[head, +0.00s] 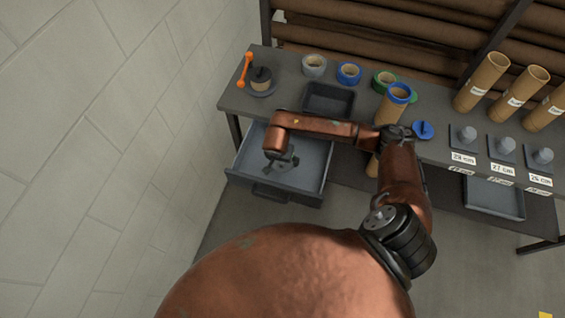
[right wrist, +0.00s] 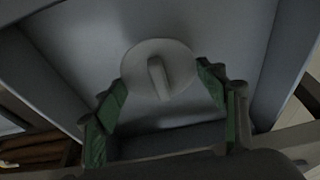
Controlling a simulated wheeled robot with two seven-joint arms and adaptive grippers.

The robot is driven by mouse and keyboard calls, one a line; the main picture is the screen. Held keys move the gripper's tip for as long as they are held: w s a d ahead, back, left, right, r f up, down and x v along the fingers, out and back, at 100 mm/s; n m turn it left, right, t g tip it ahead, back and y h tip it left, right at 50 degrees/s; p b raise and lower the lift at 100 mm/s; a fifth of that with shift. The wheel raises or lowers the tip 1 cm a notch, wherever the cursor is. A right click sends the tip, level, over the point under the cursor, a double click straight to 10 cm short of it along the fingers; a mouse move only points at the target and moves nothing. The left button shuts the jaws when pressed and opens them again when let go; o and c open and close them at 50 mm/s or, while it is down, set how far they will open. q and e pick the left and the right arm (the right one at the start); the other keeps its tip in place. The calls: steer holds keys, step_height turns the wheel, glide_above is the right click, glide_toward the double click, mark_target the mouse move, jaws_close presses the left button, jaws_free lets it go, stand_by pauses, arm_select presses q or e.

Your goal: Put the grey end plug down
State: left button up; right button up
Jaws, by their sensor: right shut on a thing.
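The grey end plug (right wrist: 160,70), a round disc with a raised ridge across it, shows between the green-padded fingertips in the right wrist view. My right gripper (right wrist: 166,85) is shut on it. In the head view my right gripper (head: 281,161) hangs over the open drawer (head: 262,187) under the bench, and I cannot make out the plug there. The drawer's grey floor and walls lie beyond the plug in the right wrist view. I cannot tell whether the plug touches the floor. My left gripper is not in view.
On the bench (head: 240,98) stand a dark tray (head: 328,98), several tape rolls (head: 349,73), an orange-handled device (head: 261,76), a blue-rimmed tube (head: 391,105) and a blue plug (head: 423,130). Cardboard tubes (head: 482,80) and size cards (head: 464,158) are at right. A tiled wall (head: 110,140) is left.

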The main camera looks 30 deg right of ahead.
mark_target(282, 163)
steer(key=shift+w+f, duration=0.3)
steer(key=shift+f, duration=0.1)
steer(key=shift+a+x, duration=0.15)
steer(key=shift+x, duration=0.65)
steer(key=shift+a+x, duration=0.1)
steer(key=shift+x, duration=0.75)
steer(key=shift+s+f, duration=0.15)
steer(key=o, duration=1.3)
steer(key=v, duration=1.2)
steer(key=shift+p, duration=0.4)
